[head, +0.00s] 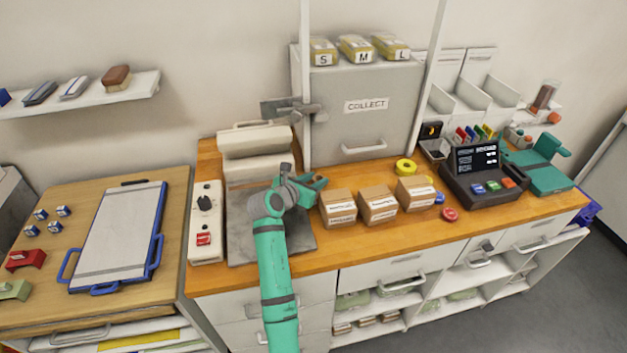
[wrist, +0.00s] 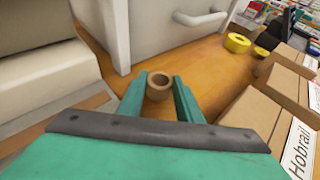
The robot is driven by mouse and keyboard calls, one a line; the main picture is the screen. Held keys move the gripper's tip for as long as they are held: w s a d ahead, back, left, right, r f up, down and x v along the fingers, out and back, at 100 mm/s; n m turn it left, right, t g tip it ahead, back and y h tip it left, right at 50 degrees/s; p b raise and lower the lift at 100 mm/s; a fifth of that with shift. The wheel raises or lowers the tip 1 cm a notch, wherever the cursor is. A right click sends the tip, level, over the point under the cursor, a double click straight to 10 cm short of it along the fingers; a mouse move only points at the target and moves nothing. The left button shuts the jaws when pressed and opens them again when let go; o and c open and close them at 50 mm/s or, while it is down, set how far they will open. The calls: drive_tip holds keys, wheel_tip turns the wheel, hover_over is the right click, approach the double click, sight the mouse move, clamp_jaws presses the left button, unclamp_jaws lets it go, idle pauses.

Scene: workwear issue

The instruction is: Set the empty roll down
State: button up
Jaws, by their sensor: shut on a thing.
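The empty roll (wrist: 159,86) is a short brown cardboard ring with an open top, seen in the wrist view between my fingertips. My gripper (wrist: 159,97) is shut on it, one teal finger on each side. The roll looks upright. The wooden counter (wrist: 197,73) lies below and behind it; I cannot tell whether the roll touches the wood. In the head view my gripper (head: 316,182) is just left of the cardboard boxes, in front of the grey collect cabinet (head: 365,128). I cannot make out the roll there.
Several labelled cardboard boxes (head: 377,204) stand close to the right of my gripper. A yellow tape roll (head: 405,167) lies behind them. A white press-like machine (head: 253,140) is on the left. Bare counter shows between the cabinet and the boxes.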

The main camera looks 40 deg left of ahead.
drive_tip(key=o, duration=1)
drive_tip(key=shift+s+a, duration=0.1)
drive_tip(key=v, duration=1.2)
